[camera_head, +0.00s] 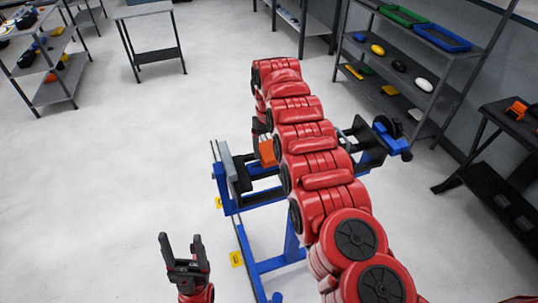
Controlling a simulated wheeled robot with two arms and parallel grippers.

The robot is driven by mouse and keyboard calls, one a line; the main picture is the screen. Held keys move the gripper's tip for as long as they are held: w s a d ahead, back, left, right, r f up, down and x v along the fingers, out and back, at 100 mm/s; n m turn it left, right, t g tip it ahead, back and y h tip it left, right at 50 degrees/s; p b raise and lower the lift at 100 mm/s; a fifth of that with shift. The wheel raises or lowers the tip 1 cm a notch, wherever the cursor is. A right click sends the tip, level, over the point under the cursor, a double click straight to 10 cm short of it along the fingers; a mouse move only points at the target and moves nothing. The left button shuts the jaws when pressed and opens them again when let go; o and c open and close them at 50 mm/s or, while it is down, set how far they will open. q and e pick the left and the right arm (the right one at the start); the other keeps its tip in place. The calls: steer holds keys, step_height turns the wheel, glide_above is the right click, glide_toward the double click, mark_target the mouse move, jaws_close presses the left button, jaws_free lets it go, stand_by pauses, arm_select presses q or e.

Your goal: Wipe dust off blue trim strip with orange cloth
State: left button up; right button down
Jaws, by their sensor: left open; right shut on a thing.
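My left gripper (182,252) is open and empty above the floor at the lower left. My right arm runs up the middle of the view and folds back down at its far end. The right gripper (260,128) is mostly hidden behind that arm, with only a dark part showing. The orange cloth (267,153) shows just below it, at the arm's left edge, and the gripper is shut on it. A blue stand (222,188) with dark clamp parts lies beneath. I cannot tell the blue trim strip apart from the stand's blue bars; my arm covers the stand's middle.
A blue-and-black vise-like part (388,140) sits at the stand's right end. A shelf rack (420,75) with trays stands at the back right, a dark bench (500,190) at the right. A small table (145,10) stands at the back left. The left floor is clear.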

steer(key=shift+r+b, duration=0.3)
steer(key=shift+r, duration=2.15)
steer(key=shift+r, duration=0.15)
